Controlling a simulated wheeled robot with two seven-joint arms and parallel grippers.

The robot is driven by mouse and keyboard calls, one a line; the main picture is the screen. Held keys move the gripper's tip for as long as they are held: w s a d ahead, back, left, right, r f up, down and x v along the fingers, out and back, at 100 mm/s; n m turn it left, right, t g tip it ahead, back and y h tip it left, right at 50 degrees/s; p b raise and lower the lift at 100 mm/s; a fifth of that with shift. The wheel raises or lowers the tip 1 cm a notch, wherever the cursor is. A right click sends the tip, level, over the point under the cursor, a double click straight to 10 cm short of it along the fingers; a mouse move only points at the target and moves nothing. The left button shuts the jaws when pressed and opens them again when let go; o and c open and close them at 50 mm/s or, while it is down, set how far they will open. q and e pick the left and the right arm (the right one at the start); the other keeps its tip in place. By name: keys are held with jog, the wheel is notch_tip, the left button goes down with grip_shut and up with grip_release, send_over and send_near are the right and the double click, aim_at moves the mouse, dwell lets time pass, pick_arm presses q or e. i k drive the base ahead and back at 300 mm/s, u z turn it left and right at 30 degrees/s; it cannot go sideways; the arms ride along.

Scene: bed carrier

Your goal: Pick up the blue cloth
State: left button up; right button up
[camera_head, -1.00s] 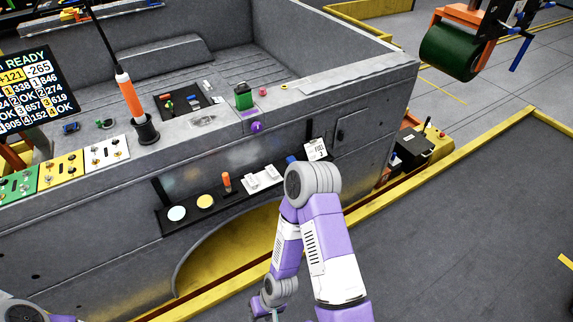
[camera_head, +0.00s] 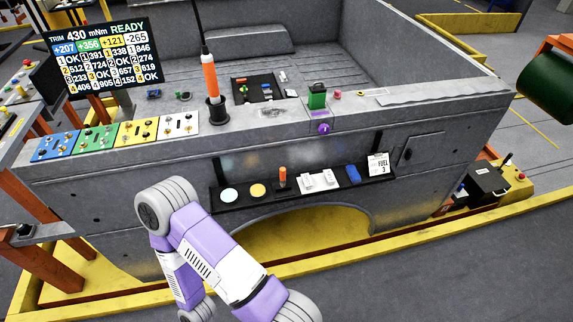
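A small blue pad (camera_head: 353,174), which looks like the blue cloth, lies near the right end of the black shelf (camera_head: 240,204) on the front of the grey truck-like body. It is fully in view. One of my purple and white arms (camera_head: 211,240) rises from the bottom edge, bent at a grey joint left of the shelf. Its wrist end drops towards the bottom edge. No gripper fingertips show, and nothing is seen touching the blue pad.
Beside the pad are a white fuel card (camera_head: 378,164) and white blocks (camera_head: 318,181). An orange-handled item (camera_head: 282,178) and two discs stand further left. Coloured switch panels (camera_head: 138,132) line the ledge above. A low yellow rim (camera_head: 420,240) runs along the floor in front.

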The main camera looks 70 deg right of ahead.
aim_at(355, 177)
jog(key=u, duration=0.45)
jog(key=k, duration=1.25)
jog(key=z, duration=2)
jog(key=i, duration=0.25)
jog(key=u, duration=0.05)
